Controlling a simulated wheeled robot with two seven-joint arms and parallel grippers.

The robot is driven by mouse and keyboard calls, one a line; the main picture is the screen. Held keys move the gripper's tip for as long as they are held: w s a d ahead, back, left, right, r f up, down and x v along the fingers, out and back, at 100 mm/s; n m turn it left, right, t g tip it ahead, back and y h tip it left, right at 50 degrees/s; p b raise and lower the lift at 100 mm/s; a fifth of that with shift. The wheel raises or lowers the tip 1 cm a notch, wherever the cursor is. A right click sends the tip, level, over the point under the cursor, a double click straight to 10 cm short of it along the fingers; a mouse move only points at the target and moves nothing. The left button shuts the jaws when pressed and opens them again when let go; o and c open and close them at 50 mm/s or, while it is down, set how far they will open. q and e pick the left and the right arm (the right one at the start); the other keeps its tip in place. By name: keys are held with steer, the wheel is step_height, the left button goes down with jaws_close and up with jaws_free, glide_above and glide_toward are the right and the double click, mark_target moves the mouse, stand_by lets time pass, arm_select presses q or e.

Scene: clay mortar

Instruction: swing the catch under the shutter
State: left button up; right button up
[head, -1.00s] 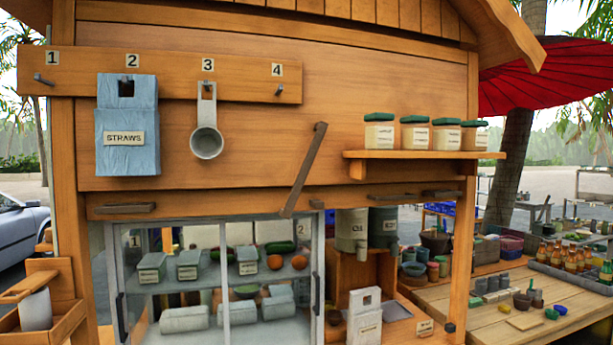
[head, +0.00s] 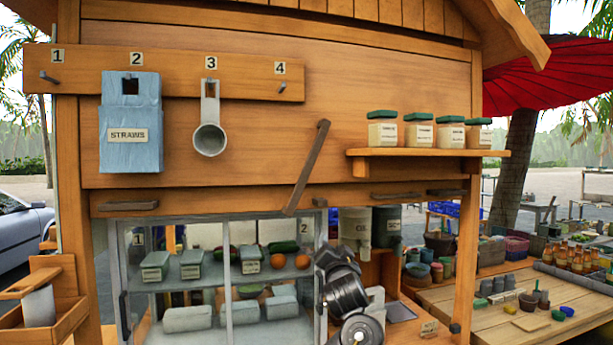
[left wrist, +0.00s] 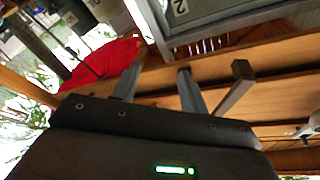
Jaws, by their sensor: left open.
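The shutter (head: 250,150) is a wide wooden panel above the serving opening. Dark grey bars lie along the rail under it: one at the left (head: 130,206) and one right of the middle (head: 397,195), both roughly level. A longer grey bar (head: 307,168) slants across the panel down to the rail. I cannot tell which is the catch. My left gripper (head: 330,258) is raised in front of the opening, below the rail. In the left wrist view its two fingers (left wrist: 160,62) are apart and empty, with a grey bar (left wrist: 235,88) beside them. My right gripper is not seen.
A blue straws box (head: 131,125) and a ladle (head: 210,130) hang on the peg board. A shelf (head: 430,153) holds labelled jars at the right. A glass case (head: 225,290) with containers and fruit stands below the rail. A stocked table (head: 500,320) is right.

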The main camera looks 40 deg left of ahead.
mark_target(306, 174)
arm_select(q)
steer(key=s+r+n+y, duration=0.15)
steer(key=s+r, duration=0.25)
steer(key=r, duration=0.4)
steer(key=s+r+n+y, duration=0.1)
steer(key=s+r+n, duration=0.1)
steer(key=s+r, duration=0.45)
steer(key=shift+h, duration=0.25)
steer(key=p+x, duration=0.2)
steer(key=x, duration=0.1)
steer(key=r+p+x, duration=0.1)
steer(key=p+x, duration=0.1)
steer(key=x, duration=0.2)
steer(key=d+p+x, duration=0.1)
steer(key=p+x, duration=0.1)
steer(key=x, duration=0.2)
steer(key=shift+w+r, duration=0.2)
steer(key=shift+w, duration=0.05)
steer(key=shift+w+a+m+p, duration=0.25)
steer(key=shift+w+a+p, duration=0.25)
steer(key=shift+w, duration=0.1)
steer(key=shift+t, duration=0.3)
jaws_close()
steer(key=shift+d, duration=0.1)
